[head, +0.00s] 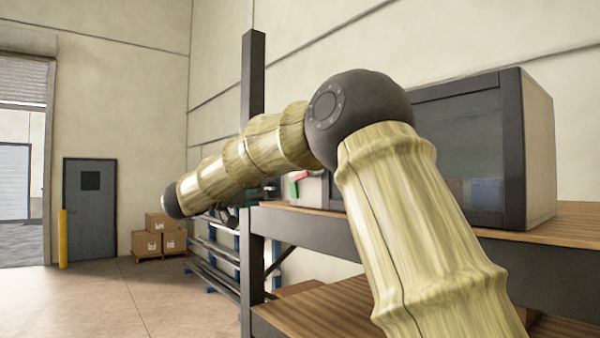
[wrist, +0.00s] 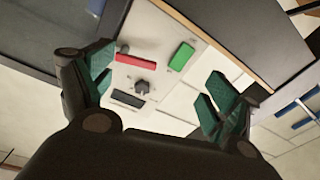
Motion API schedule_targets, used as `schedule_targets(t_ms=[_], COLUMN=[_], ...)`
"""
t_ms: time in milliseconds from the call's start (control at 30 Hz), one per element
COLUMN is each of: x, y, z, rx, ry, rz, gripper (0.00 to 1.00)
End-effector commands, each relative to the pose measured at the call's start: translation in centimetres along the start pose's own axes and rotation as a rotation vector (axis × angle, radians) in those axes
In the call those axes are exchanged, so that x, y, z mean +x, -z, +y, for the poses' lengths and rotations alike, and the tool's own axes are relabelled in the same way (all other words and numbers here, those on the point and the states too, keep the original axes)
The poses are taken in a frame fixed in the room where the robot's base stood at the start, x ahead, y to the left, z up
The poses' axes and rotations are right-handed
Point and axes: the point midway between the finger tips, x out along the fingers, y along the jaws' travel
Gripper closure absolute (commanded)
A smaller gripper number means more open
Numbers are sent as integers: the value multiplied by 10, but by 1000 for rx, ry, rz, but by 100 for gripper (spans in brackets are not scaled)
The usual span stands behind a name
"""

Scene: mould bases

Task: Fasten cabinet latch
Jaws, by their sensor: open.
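The cabinet (head: 535,150) is a dark-framed box with a glass front, standing on a wooden-topped bench; my arm hides part of it. In the wrist view its pale control panel (wrist: 165,62) carries a red bar (wrist: 143,62), a green block (wrist: 181,56), a dark round knob (wrist: 142,88) and a black rectangle (wrist: 128,99). I cannot tell which part is the latch. My gripper (wrist: 158,77) is open and empty, its green-padded fingers spread on either side of the panel's fittings and apparently apart from them. In the head view, the gripper is mostly hidden behind my arm.
The bench (head: 375,235) has a dark upright post (head: 253,80) close beside my forearm, and a lower wooden shelf (head: 320,308). The floor at the left is clear.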

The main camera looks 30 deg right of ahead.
Motion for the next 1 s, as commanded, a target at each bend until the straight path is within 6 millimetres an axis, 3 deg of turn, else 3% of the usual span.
schedule_targets(t_ms=[33, 200, 367, 800, 1000], x=[2, 5, 18, 86, 104], y=[18, 39, 41, 37, 34], z=[13, 33, 36, 38, 38], rx=[8, 9, 8, 8, 9], ry=[-16, -43, -45, -44, -44], rz=[-22, -63, -66, -64, -63], gripper=[12, 12, 12, 12, 12])
